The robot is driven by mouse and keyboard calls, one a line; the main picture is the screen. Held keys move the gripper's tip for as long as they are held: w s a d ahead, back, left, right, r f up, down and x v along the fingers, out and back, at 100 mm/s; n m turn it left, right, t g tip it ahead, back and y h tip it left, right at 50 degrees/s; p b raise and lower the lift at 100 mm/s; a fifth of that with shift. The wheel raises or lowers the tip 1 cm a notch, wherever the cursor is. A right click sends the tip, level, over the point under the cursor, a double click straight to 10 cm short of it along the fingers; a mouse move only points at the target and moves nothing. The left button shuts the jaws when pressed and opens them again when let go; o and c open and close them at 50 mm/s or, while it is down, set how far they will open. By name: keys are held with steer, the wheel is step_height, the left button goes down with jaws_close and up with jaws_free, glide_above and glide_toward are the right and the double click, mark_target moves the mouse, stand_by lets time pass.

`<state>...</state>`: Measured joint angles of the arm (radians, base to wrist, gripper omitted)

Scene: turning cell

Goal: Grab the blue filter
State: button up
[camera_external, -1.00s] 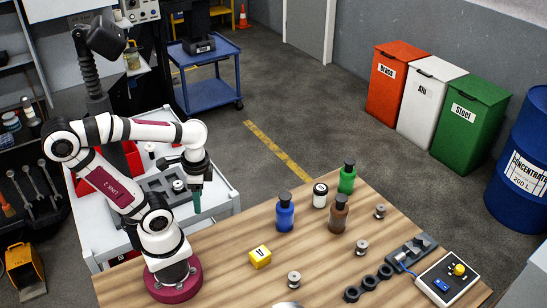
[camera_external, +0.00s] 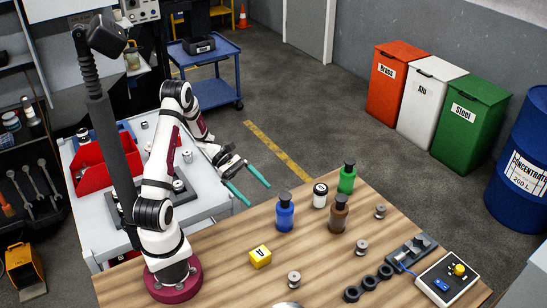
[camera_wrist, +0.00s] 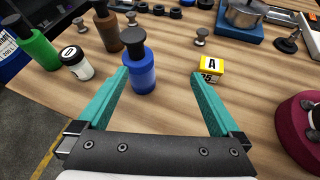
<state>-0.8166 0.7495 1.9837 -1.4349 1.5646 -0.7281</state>
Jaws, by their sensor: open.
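The blue filter (camera_external: 285,216), a blue bottle-shaped body with a dark cap, stands upright on the wooden table. In the wrist view the blue filter (camera_wrist: 140,70) is ahead of my gripper, closer to the left finger than the right. My gripper (camera_external: 260,196) has teal fingers spread wide with nothing between them. It is in the air left of the filter and apart from it. In the wrist view, my gripper's fingers (camera_wrist: 158,74) point toward the table.
A green bottle (camera_external: 347,180), a brown bottle (camera_external: 338,215) and a white jar with a black lid (camera_external: 320,196) stand close behind and right of the filter. A yellow block (camera_external: 260,257) marked A lies in front. Bare wood lies around the filter's left side.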

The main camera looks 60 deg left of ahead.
mark_target(285, 211)
steer(key=w+d+f+n, duration=0.1)
steer(key=w+d+f, duration=0.1)
steer(key=d+f, duration=0.1)
steer(key=w+d+f+n+t, duration=0.1)
steer(key=w+d+f, duration=0.1)
steer(key=w+d, duration=0.1)
steer(key=w+d+f+n+t, duration=0.1)
steer(key=w+d+f, duration=0.2)
steer(key=d, duration=0.1)
steer(key=shift+w+f, duration=0.2)
steer(key=shift+f, duration=0.15)
jaws_close()
